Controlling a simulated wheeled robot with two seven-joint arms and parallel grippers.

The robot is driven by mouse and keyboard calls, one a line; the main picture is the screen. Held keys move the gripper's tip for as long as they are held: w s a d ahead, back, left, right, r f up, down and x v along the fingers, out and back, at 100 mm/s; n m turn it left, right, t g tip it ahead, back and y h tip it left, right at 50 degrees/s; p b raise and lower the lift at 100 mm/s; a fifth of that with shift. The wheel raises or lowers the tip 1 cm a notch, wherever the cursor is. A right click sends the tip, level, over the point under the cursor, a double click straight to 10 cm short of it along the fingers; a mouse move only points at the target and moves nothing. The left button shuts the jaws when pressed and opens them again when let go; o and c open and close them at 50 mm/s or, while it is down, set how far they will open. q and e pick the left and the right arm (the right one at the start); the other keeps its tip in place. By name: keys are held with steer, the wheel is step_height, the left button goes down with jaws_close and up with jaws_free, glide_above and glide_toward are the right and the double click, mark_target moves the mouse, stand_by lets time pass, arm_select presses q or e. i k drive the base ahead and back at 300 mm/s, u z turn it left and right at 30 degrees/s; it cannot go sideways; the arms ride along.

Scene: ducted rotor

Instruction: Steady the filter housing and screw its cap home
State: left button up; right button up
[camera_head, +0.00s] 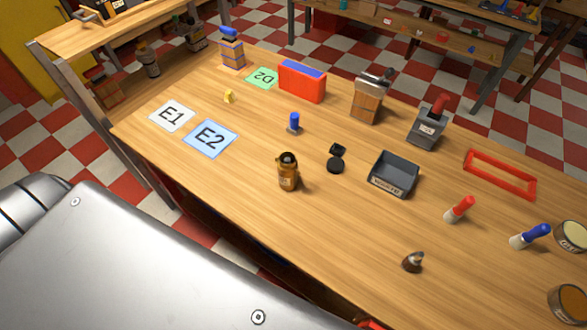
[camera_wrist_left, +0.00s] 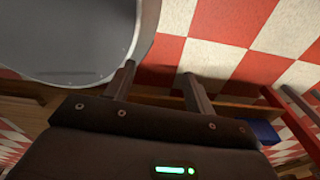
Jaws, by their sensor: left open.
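An amber-brown, bottle-shaped body (camera_head: 288,177), which looks like the filter housing, stands upright on the wooden table (camera_head: 235,190). Its top is dark, and I cannot tell whether that is an open mouth or a fitted part. To its right lies a small black round piece (camera_head: 335,165), possibly the cap, with a black block-like piece (camera_head: 337,149) just behind it. My left gripper (camera_wrist_left: 158,70) is open and empty in the left wrist view, over the checkered floor and away from the housing. My right gripper is in neither view.
A grey tray (camera_head: 378,176) stands right of the black pieces. A blue-topped peg (camera_head: 294,123), a red box (camera_head: 301,82) and red-handled tool (camera_head: 459,209) stand around. Cards E1 (camera_head: 172,115) and E2 (camera_head: 210,139) lie left. Table between E2 and the housing is clear.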

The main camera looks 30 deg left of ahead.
mark_target(287, 174)
steer(key=u, duration=0.05)
steer(key=k, duration=0.5)
steer(key=u, duration=1.4)
steer(key=k, duration=0.85)
steer(key=z, duration=1.75)
steer(key=i, duration=0.5)
